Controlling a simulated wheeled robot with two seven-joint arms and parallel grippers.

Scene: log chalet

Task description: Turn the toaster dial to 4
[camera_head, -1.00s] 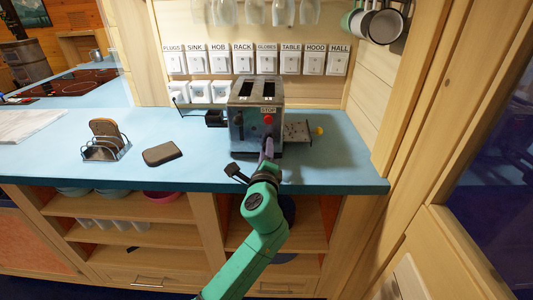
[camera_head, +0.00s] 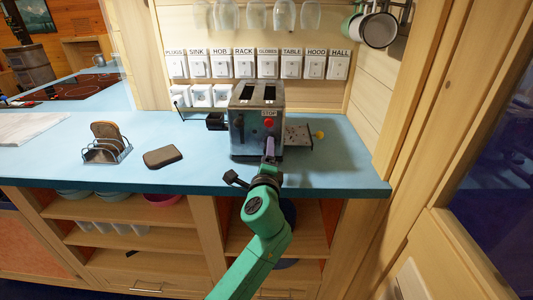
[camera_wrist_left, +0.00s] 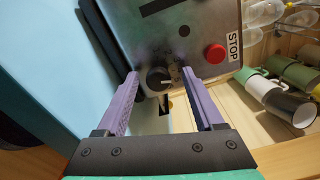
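The metal toaster (camera_head: 243,135) stands on the blue counter with two slots on top and a red STOP button (camera_head: 268,123) on its front; the button also shows in the left wrist view (camera_wrist_left: 214,54). The black dial (camera_wrist_left: 158,78) is on the toaster's front face; in the head view my gripper hides it. My left gripper (camera_head: 269,153) is at the toaster's lower front. In the left wrist view its two purple fingers (camera_wrist_left: 160,76) are spread, with the dial between the tips and small gaps beside it. The dial's setting is too small to read. My right gripper is not in view.
A toast rack (camera_head: 105,152) with bread and a dark flat slab (camera_head: 162,157) lie left on the counter (camera_head: 200,172). Labelled switches (camera_head: 243,67) line the wall behind; glasses and mugs (camera_head: 378,28) hang above.

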